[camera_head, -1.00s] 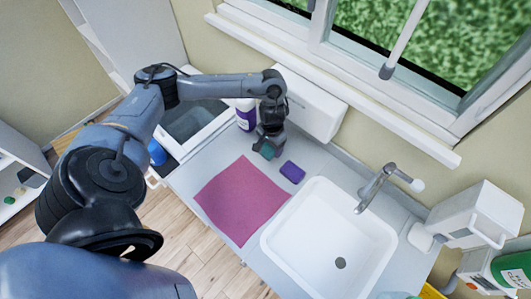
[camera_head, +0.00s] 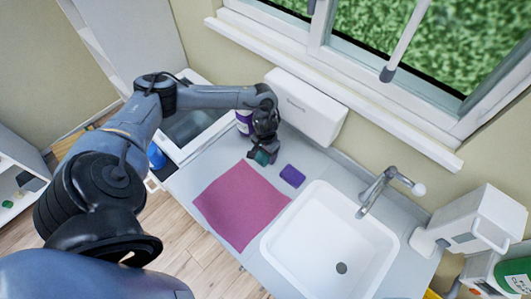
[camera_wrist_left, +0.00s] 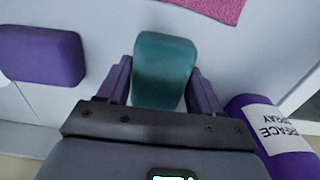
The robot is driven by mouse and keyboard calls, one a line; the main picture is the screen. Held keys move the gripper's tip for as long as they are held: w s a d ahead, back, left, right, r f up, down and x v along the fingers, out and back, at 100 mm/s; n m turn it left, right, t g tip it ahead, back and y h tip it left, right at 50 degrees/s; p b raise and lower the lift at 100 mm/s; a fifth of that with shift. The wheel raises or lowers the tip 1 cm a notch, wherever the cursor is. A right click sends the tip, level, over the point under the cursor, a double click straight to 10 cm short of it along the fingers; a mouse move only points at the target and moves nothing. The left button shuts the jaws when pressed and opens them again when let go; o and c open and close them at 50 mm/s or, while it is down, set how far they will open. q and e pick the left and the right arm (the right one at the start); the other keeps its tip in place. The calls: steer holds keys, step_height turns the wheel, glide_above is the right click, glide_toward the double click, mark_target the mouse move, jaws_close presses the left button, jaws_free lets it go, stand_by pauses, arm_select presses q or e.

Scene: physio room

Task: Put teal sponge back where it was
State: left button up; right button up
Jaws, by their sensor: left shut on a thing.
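The teal sponge (camera_head: 262,157) is between the fingers of my left gripper (camera_head: 261,154), low over the grey counter behind the pink cloth. In the left wrist view the teal sponge (camera_wrist_left: 163,70) sits upright between the two purple-grey fingers of the left gripper (camera_wrist_left: 161,85), which are shut on it. I cannot tell whether its lower edge touches the counter. A purple sponge (camera_head: 292,175) lies on the counter just right of it, and it also shows at the left of the left wrist view (camera_wrist_left: 42,55). My right gripper is not in view.
A pink cloth (camera_head: 240,205) lies flat in front. A purple-and-white spray bottle (camera_head: 244,122) stands close to the left gripper. A white sink (camera_head: 330,235) with a tap (camera_head: 375,190) is to the right. A white wall dispenser (camera_head: 305,106) is behind the gripper.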

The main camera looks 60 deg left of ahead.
arm_select(q)
steer(key=shift+f, duration=0.1)
steer(key=o, duration=1)
